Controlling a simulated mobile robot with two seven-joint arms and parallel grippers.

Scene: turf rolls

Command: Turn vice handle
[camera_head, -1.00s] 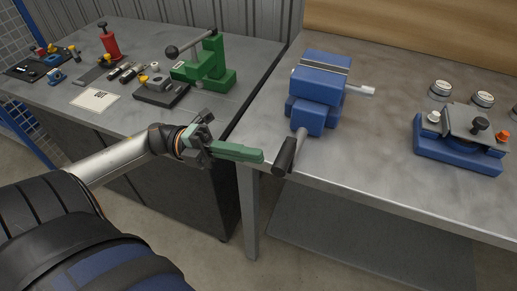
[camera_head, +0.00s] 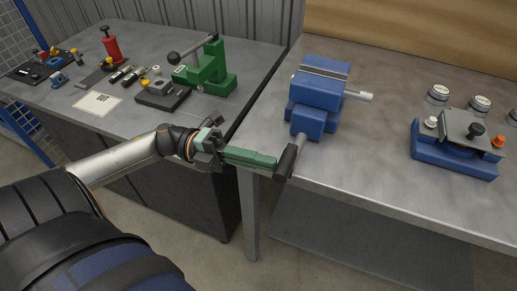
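The blue vice (camera_head: 318,92) stands on the right-hand metal bench near its left front part. Its handle has a black grip (camera_head: 286,162) on a grey rod, jutting out over the bench's front edge. My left gripper (camera_head: 272,162), with green fingers, points right from the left arm. Its fingertips are right beside the black grip's left side; I cannot tell whether they touch it. The fingers overlap in this view, so their opening is hidden. My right gripper is not in view.
A green press (camera_head: 216,72) with a black-knobbed lever stands on the left bench (camera_head: 70,120). A blue fixture (camera_head: 455,158) with knobs and several round containers sit on the right bench. Clear metal lies between the vice and that fixture.

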